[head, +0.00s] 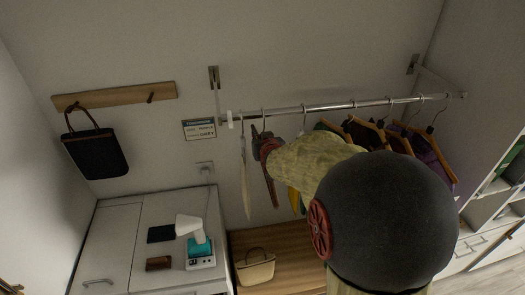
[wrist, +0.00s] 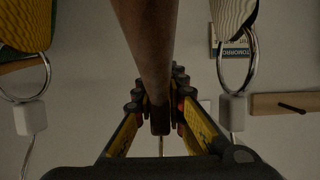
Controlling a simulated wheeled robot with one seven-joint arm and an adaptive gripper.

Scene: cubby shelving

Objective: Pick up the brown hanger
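The brown hanger (head: 271,188) hangs edge-on from the rail near its left end in the head view. In the wrist view the brown hanger (wrist: 147,35) comes down from the top centre, between my fingers. My gripper (head: 263,146) is at its upper part, just below the rail. In the wrist view my gripper (wrist: 160,108) has its fingers angled inward, with dark pads against both sides of the hanger. The hanger's thin metal hook stem shows between the fingers. My arm hides part of the rail's clothes in the head view.
The metal rail (head: 340,106) also carries a pale hanger (head: 246,180) to the left and several clothes on hangers, such as a purple garment (head: 432,160), to the right. A white cabinet (head: 117,235) and a beige basket bag (head: 256,268) are below.

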